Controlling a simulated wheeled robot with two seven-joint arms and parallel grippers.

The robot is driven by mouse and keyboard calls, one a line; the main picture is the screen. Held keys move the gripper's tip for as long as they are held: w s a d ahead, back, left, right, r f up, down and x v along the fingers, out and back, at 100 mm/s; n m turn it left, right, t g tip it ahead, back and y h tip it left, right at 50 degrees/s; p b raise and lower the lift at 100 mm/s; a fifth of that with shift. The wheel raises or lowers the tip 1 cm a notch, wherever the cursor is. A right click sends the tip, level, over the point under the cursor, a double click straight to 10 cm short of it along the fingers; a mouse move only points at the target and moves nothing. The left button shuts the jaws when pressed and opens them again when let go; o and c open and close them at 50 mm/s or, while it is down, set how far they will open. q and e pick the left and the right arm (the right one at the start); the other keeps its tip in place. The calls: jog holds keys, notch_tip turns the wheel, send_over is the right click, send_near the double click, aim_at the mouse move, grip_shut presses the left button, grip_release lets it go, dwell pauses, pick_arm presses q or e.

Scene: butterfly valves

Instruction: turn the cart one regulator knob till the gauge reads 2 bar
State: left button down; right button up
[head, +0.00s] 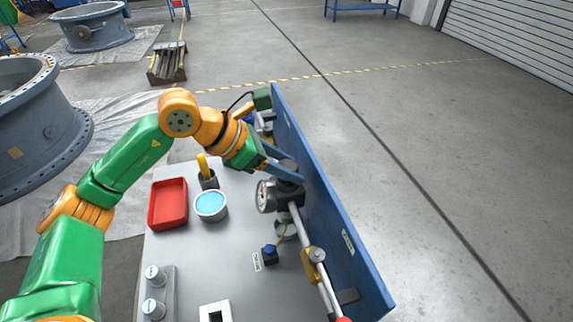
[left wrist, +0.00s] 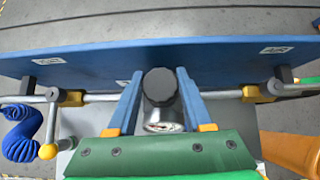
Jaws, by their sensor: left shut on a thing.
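The black regulator knob (left wrist: 160,85) stands between the two blue fingers of my left gripper (left wrist: 160,76) in the left wrist view. The gripper is shut on it. In the head view the left gripper (head: 285,173) reaches the top of the regulator, beside the blue panel, and its fingers partly cover the knob. The round gauge (head: 263,196) sits just below on the regulator and faces left. It also shows in the left wrist view (left wrist: 163,122), steeply foreshortened. Its needle is too small to read. My right gripper is not in view.
The blue panel (head: 330,220) runs along the cart's right side. A pipe with a yellow valve (head: 316,254) passes in front of it. The grey cart top (head: 205,265) carries a red tray (head: 168,203), a cup of blue liquid (head: 210,204) and a tool holder (head: 208,180).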

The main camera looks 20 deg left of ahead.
pick_arm(q)
jog(key=shift+c, duration=1.5)
grip_release()
jog(key=b+v, duration=0.1)
jog(key=v, duration=0.6)
jog(key=shift+b, duration=0.4)
